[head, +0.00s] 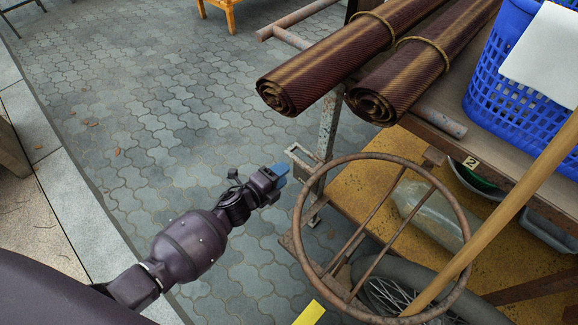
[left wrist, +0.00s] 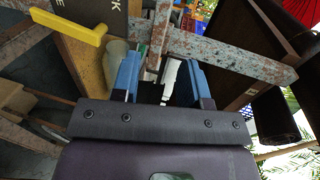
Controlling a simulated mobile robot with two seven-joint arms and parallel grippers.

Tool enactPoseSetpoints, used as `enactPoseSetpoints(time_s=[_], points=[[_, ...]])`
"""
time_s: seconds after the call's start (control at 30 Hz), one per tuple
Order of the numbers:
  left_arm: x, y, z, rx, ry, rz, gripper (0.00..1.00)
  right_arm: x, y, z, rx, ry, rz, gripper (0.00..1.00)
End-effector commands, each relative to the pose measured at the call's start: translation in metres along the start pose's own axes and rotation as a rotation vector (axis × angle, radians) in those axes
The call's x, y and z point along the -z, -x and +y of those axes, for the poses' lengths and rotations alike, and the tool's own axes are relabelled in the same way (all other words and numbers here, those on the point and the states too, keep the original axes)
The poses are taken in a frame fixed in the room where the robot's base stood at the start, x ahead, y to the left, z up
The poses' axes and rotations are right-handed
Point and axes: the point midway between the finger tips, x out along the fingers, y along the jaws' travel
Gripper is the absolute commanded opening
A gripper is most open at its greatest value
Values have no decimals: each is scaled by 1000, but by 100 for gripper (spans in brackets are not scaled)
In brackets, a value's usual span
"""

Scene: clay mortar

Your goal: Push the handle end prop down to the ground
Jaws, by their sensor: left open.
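A rusty, paint-worn metal leg (head: 327,135) stands under the near end of the loaded cart and looks like the prop. A small rectangular bracket (head: 303,160) juts from it to the left. My left gripper (head: 281,174) is just left of the leg and bracket, with its blue fingers pointing at them. In the left wrist view, the two blue fingers (left wrist: 155,78) are apart. A rusty upright piece and a pale metal piece (left wrist: 170,78) show between them, and a rusty crossbar (left wrist: 225,55) runs beyond. I cannot tell whether the fingers touch anything. My right gripper is not in view.
A rusty spoked wheel (head: 297,222) stands right of my left gripper. Rolled brown mats (head: 330,65) and a blue basket (head: 520,85) are on the cart. A wooden pole (head: 500,215) slants at right. A yellow bar (head: 310,314) is below. Paving (head: 150,110) at left is open.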

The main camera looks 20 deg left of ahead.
Motion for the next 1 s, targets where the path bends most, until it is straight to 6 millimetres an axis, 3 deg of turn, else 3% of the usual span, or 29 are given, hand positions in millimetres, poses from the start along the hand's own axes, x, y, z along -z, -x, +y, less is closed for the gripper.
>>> enactPoseSetpoints(time_s=[0.3,0.87,1.0], points=[[0,25,-1,1,-1,0,41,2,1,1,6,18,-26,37],[0,27,0,0,0,0,41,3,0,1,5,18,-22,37],[-2,34,-11,11,20,-1,41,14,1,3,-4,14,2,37]])
